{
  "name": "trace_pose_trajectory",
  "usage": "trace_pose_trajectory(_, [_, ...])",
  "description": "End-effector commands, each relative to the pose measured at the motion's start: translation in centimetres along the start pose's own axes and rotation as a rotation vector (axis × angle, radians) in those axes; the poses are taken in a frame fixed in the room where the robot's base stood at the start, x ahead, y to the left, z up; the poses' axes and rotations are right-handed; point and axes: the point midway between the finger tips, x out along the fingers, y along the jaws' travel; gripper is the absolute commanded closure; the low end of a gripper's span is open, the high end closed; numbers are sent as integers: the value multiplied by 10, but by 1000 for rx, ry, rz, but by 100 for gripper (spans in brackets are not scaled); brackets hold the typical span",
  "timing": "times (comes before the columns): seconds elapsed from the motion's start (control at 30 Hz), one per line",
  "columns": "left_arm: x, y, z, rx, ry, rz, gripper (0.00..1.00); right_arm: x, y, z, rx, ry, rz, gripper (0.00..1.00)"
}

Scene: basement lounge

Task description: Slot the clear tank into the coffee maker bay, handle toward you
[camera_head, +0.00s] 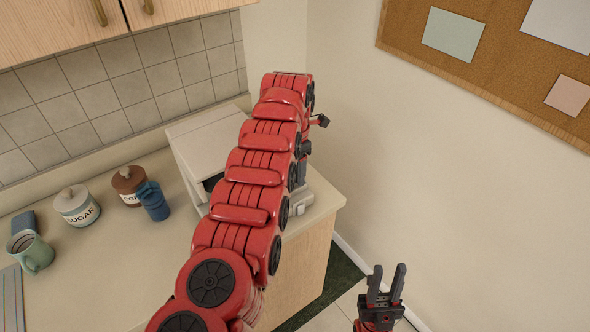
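The white coffee maker (200,135) stands at the right end of the counter, with a dark opening at its front. My red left arm crosses in front of it and hides its right side and much of its front. I cannot make out the clear tank or its handle. My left gripper is behind or at the far end of that arm; only small dark parts show beside it, and its fingers cannot be made out. My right gripper (386,284) points up, open and empty, low at the right, beyond the counter's end and apart from the coffee maker.
A wall (440,180) rises at the right, with a corkboard (490,50). Cabinets (60,25) hang above.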

Motion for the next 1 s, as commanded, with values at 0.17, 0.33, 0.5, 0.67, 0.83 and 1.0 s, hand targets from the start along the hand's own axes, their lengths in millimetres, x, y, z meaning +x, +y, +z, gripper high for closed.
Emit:
trace_pose_trajectory(0.17, [4, 0, 0, 0, -2, 2, 100, -3, 0, 1, 0, 0, 0, 66])
trace_pose_trajectory(0.33, [9, 0, 0, 0, -2, 2, 100, -6, 0, 1, 0, 0, 0, 66])
trace_pose_trajectory(0.5, [13, 0, 0, 0, -2, 2, 100, -8, 0, 1, 0, 0, 0, 66])
trace_pose_trajectory(0.67, [16, 0, 0, 0, -2, 2, 100, -11, 0, 2, 0, 0, 0, 66])
trace_pose_trajectory(0.83, [21, 0, 0, 0, -2, 2, 100, -13, -1, 2, 0, 0, 0, 66])
trace_pose_trajectory(1.0, [25, 0, 0, 0, -2, 2, 100, -15, -1, 3, 0, 0, 0, 66])
